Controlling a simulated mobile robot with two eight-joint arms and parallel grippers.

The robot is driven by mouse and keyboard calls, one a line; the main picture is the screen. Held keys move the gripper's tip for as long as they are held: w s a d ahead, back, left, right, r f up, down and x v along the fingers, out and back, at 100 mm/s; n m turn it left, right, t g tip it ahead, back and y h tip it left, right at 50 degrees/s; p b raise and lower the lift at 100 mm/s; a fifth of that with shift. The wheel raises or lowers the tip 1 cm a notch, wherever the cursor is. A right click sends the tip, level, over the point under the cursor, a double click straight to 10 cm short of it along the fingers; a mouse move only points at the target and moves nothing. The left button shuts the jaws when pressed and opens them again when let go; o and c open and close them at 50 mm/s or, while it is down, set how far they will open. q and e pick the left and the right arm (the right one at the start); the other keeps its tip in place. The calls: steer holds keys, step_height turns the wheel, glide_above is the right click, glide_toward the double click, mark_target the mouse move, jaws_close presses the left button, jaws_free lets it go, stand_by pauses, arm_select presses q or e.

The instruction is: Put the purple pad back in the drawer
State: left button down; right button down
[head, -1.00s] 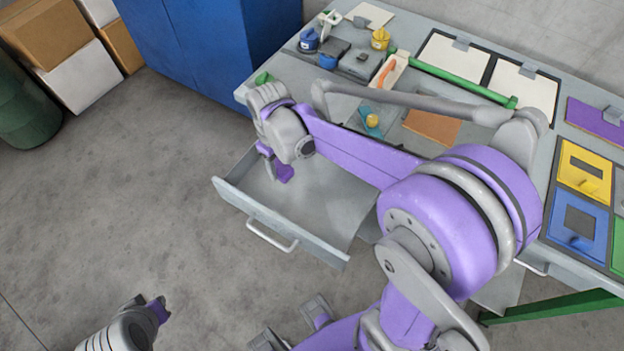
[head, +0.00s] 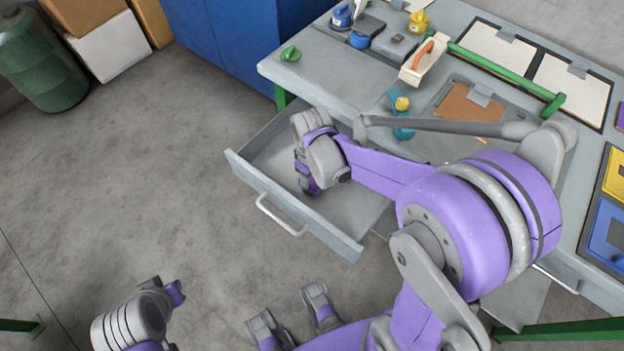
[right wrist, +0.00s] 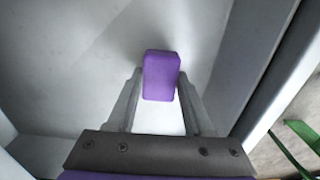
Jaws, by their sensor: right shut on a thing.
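The purple pad (right wrist: 161,76) is between the fingertips of my right gripper (right wrist: 160,92) in the right wrist view, with the drawer's pale floor behind it. My right gripper is shut on it. In the head view my right gripper (head: 308,188) reaches down into the open drawer (head: 335,236), and the pad is mostly hidden by the hand. I cannot tell whether the pad touches the drawer floor. My left gripper (head: 172,292) is low at the left, away from the drawer; its fingers are too unclear to judge.
The workbench (head: 305,72) above the drawer holds a caddy with an orange handle (head: 425,58), a teal bottle (head: 402,125), a brown board (head: 470,104) and a green bar (head: 505,75). A blue cabinet (head: 225,40) stands behind. The drawer around the pad looks empty.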

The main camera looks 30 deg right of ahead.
steer(key=shift+f, duration=0.35)
steer(key=shift+f, duration=0.2)
steer(key=shift+c, duration=1.5)
jaws_free()
